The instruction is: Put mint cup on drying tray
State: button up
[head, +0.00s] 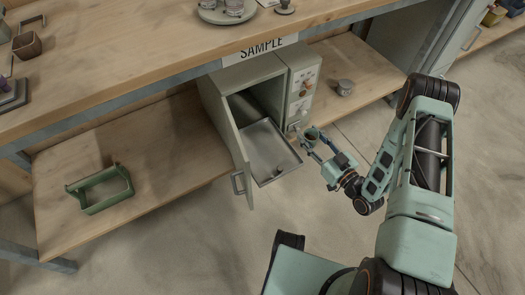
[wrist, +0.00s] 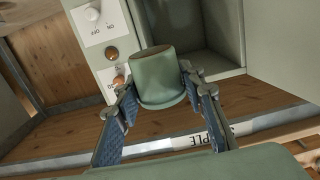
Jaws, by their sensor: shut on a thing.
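My gripper (head: 315,142) is shut on the mint cup (head: 311,134). In the wrist view the cup (wrist: 160,80) is a dull green, slightly tapered vessel between the two fingers of my gripper (wrist: 157,88). It looks tilted in that view; its true lean I cannot tell. In the head view the cup is in the air by the right edge of the grey drying tray (head: 266,152). I cannot make out the tray in the wrist view.
The box door (head: 238,150) stands open left of the tray. The control panel (head: 303,85) is right of the opening. A green open-frame carrier (head: 100,190) lies on the lower shelf at left. A small grey pot (head: 345,87) stands at right. The worktop overhangs the box.

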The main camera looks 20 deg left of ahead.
jog(key=s+a+f+n+g+y+b, duration=0.1)
jog(key=s+a+f+g, duration=0.1)
jog(key=s+f, duration=0.4)
jog(key=b, duration=0.6)
send_over(270, 157)
jog(key=f, duration=0.8)
jog(key=shift+s+d+f, duration=0.25)
jog(key=shift+s+d, duration=0.05)
jog(key=shift+s, duration=0.05)
jog(key=f, duration=0.1)
jog(key=f+b, duration=0.1)
jog(key=f, duration=0.2)
jog(key=shift+w+a+b, duration=0.25)
jog(key=shift+a+b, duration=0.05)
jog(key=shift+a, duration=0.05)
jog(key=shift+f, duration=0.15)
jog(key=o, duration=1)
jog(key=shift+o, duration=0.2)
